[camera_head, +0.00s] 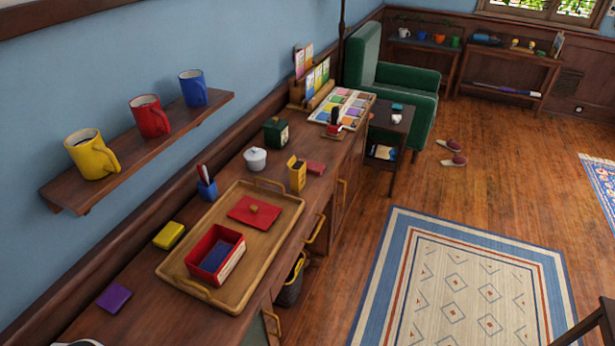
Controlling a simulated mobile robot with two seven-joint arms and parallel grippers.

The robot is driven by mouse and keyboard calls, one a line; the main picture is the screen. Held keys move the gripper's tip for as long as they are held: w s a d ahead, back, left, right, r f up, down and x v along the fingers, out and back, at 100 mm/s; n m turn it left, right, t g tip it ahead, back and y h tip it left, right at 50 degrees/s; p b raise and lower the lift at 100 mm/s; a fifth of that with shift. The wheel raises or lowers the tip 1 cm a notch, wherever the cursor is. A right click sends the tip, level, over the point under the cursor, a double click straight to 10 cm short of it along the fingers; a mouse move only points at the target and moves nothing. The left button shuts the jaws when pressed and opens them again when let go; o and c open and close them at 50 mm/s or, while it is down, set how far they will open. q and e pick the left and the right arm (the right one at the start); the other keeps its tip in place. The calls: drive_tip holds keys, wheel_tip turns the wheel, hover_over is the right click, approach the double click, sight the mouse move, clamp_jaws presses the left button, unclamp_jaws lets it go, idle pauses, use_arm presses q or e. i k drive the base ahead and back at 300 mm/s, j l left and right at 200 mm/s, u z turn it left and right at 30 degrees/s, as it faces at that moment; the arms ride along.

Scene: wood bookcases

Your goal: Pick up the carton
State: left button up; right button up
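Neither of my grippers is in view.
A wooden tray (254,285) holds an open red box (232,264) and a red lid (254,211). A white lidded pot (255,159) and a flat red item (315,167) sit by the yellow box. Mugs stand on a wall shelf (150,150).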

sight(297, 167)
drive_tip(key=i+l, duration=0.3)
drive_tip(key=i+l+u, duration=0.1)
drive_tip(key=i+l, duration=0.2)
drive_tip(key=l, duration=0.2)
drive_tip(key=i+l, duration=0.25)
drive_tip(key=l, duration=0.2)
drive_tip(key=i+l, duration=0.3)
drive_tip(key=l+u, duration=0.05)
drive_tip(key=l, duration=0.05)
